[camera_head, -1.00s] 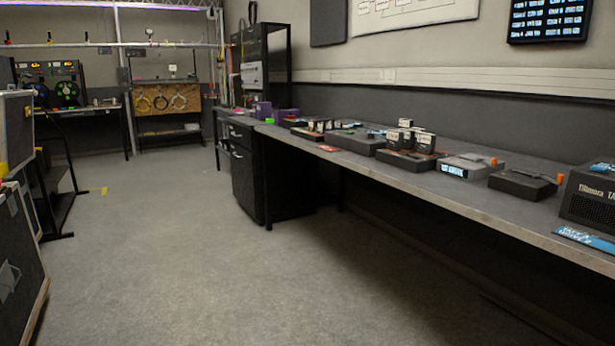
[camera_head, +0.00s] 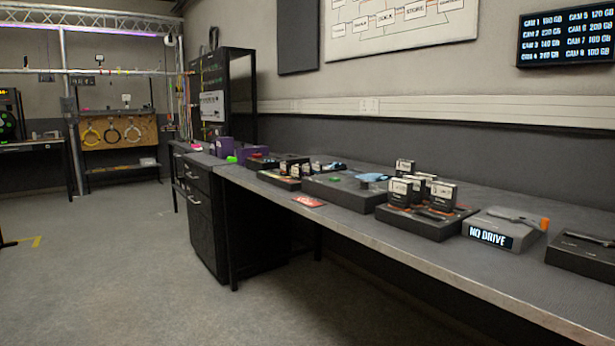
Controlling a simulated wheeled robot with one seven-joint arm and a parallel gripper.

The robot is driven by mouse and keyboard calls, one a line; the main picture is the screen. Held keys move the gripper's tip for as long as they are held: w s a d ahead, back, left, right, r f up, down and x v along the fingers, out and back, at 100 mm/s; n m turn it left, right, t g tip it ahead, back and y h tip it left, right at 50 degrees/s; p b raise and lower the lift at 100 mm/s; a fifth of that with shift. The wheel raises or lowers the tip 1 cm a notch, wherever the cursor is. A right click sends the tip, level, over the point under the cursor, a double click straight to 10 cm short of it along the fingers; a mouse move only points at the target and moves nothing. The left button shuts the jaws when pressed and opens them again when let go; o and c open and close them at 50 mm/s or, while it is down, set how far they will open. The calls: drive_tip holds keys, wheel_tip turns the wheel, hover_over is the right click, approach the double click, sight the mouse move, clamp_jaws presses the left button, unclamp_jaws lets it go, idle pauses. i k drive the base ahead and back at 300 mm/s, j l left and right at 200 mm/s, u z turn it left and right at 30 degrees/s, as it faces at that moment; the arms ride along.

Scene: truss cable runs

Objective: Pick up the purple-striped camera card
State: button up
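Several dark camera cards with pale labels stand upright in a black holder (camera_head: 408,222) on the long bench; one front card (camera_head: 443,196) is at its right. A second group of small dark cards (camera_head: 290,168) stands farther back along the bench in a low tray (camera_head: 276,181). The cards are too small for me to make out a purple stripe on any of them. My gripper is not in view.
The long grey bench (camera_head: 480,267) runs along the right wall. It also bears a grey dock reading "NO DRIVE" (camera_head: 490,237), a dark box (camera_head: 335,188), a red card (camera_head: 308,202) and purple bins (camera_head: 223,146). The floor (camera_head: 110,270) to the left is clear.

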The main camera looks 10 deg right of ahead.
sight(306, 169)
drive_tip(key=i+j+z, duration=0.25)
drive_tip(key=i+j, duration=0.3)
drive_tip(key=i, duration=0.15)
drive_tip(key=i+j+z, duration=0.25)
drive_tip(key=i+j, duration=0.45)
